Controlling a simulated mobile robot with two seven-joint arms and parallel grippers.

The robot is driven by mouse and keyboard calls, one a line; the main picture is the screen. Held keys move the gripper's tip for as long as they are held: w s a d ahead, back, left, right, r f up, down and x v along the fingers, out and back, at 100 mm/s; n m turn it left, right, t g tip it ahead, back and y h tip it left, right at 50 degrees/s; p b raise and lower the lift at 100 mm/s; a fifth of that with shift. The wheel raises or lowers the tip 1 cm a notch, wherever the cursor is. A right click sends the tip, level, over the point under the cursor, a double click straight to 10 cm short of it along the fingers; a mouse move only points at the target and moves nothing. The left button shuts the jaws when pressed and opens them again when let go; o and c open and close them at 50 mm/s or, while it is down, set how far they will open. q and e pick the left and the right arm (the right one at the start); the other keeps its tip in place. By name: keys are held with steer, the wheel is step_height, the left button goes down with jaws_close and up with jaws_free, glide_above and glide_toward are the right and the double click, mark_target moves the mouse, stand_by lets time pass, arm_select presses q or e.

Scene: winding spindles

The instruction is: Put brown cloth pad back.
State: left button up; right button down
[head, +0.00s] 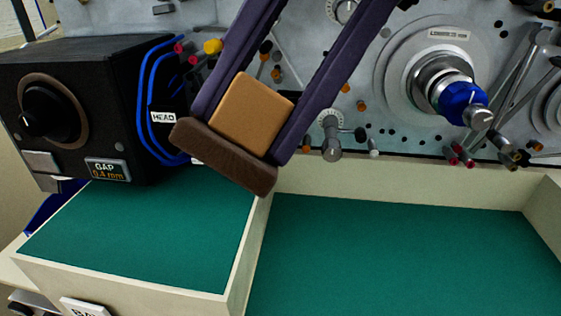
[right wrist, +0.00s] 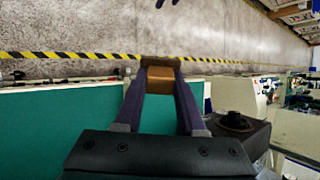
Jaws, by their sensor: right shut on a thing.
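The brown cloth pad (head: 224,157) has a dark brown strip on a tan block. My right gripper (head: 237,134) comes in from the top of the head view with its two dark fingers shut on the tan block, and the brown strip lies across beyond the fingertips. The pad is tilted and appears above the divider of a cream tray (head: 250,250). The right wrist view also shows the pad (right wrist: 160,72) between the fingertips. Whether it touches the tray cannot be told. My left gripper is not in view.
The tray's left green-lined compartment (head: 140,230) and wider right one (head: 400,260) look empty where visible. A black box with a "GAP 0.4 mm" display (head: 107,169) stands at the left. A metal panel (head: 385,130) with knobs and a blue-ringed spindle (head: 462,100) rises behind.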

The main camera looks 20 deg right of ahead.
steer(key=w+d+f+t+h+b, duration=0.1)
steer(key=w+d+f+h+b, duration=0.1)
steer(key=d+f+h+b, duration=0.35)
steer(key=w+d+f+h+b, duration=0.2)
steer(key=w+d+f+b, duration=0.1)
steer(key=d+f+b, duration=0.45)
steer(key=f, duration=1)
steer(key=f+b, duration=0.1)
steer(key=f, duration=0.4)
steer(key=shift+s+d+f, duration=0.1)
steer(key=shift+s+f, duration=0.1)
steer(key=shift+s, duration=0.05)
step_height(320, 180, down, 5)
steer(key=shift+r, duration=0.1)
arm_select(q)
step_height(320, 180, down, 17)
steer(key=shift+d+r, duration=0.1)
